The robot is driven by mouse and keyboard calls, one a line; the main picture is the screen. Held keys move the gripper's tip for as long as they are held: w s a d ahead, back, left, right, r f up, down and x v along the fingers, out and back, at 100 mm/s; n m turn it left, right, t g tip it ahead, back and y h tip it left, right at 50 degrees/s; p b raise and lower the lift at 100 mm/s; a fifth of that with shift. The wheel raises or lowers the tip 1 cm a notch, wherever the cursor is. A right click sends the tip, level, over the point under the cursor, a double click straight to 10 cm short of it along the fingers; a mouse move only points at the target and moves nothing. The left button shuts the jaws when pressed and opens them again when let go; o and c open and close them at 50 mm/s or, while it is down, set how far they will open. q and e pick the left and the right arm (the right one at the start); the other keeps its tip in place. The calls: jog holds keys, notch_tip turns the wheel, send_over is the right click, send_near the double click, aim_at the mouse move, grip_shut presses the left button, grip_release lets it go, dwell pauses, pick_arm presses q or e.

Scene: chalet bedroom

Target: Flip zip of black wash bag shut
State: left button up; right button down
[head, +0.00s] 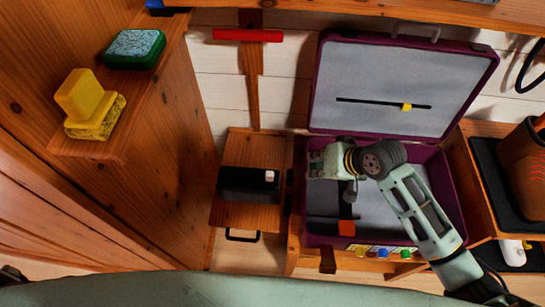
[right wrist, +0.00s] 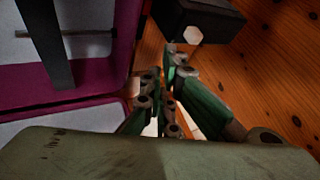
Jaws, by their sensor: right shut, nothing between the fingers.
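The black wash bag (head: 240,184) sits on a small wooden shelf in the head view, left of the open suitcase. A small pale tab (head: 270,176) shows at its right end. In the right wrist view the bag (right wrist: 215,17) is at the top, with the pale tab (right wrist: 193,35) on its near face. My right gripper (head: 307,170) is shut and empty, over the suitcase's left edge, just right of the bag. In the right wrist view its fingertips (right wrist: 176,60) are close to the tab; I cannot tell whether they touch. My left gripper is not in view.
The open purple suitcase (head: 314,225) lies under my right arm, its lid (head: 400,75) raised behind. A sponge (head: 135,48) and a yellow block (head: 85,95) are on the left ledge. A brown boot (head: 527,165) stands at the right.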

aim_at(270, 176)
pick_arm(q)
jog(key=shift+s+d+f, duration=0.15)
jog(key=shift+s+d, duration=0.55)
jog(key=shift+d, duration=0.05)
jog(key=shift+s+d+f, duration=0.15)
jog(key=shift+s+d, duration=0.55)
pick_arm(e)
jog(key=w+a+f, duration=0.3)
jog(key=a+f, duration=0.5)
jog(key=shift+w, duration=0.2)
jog(key=shift+a, duration=0.15)
